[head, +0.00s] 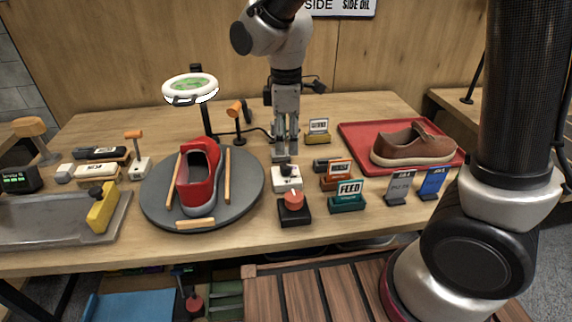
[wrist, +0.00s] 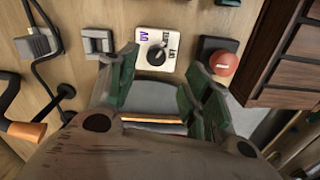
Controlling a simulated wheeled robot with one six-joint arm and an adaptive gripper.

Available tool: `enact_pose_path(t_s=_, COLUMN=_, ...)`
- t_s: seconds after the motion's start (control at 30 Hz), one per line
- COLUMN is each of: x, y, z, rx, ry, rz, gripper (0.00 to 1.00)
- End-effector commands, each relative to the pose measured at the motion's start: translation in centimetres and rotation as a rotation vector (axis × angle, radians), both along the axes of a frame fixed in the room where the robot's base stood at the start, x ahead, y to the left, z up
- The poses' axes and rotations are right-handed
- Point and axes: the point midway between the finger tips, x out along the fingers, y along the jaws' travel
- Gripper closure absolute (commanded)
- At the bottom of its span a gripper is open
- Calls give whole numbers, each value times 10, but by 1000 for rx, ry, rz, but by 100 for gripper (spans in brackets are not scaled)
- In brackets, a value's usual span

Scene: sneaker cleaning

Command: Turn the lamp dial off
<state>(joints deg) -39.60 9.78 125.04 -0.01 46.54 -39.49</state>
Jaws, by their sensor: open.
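The likely lamp dial is a black knob on a white plate (head: 287,178), behind the red knob near the table's middle. In the wrist view, the white plate (wrist: 156,50) carries purple and dark lettering around the knob, partly legible as "UV". The ring lamp (head: 190,88) has a pale head on a black stand at the back left. My gripper (head: 286,153) points down just behind the dial. In the wrist view its green-padded fingers (wrist: 160,68) are apart and empty, with the plate just beyond the tips. I cannot tell any height gap.
A red knob on a black base (head: 293,201) stands close in front of the dial. A grey turntable (head: 250,195) with a red shoe lies left. Label blocks, including green "FEED" (head: 347,198), stand right. A red tray (head: 355,138) with a brown shoe is farther right.

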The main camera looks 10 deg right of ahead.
Motion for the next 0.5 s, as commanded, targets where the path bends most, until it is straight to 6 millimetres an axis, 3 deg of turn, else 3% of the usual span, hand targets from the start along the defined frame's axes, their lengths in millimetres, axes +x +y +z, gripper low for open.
enact_pose_path(t_s=0.23, x=4, y=3, z=-6, rx=16, ry=-16, rz=147, gripper=50)
enact_pose_path(t_s=0.5, x=4, y=2, z=-50, rx=14, ry=-13, rz=146, gripper=50)
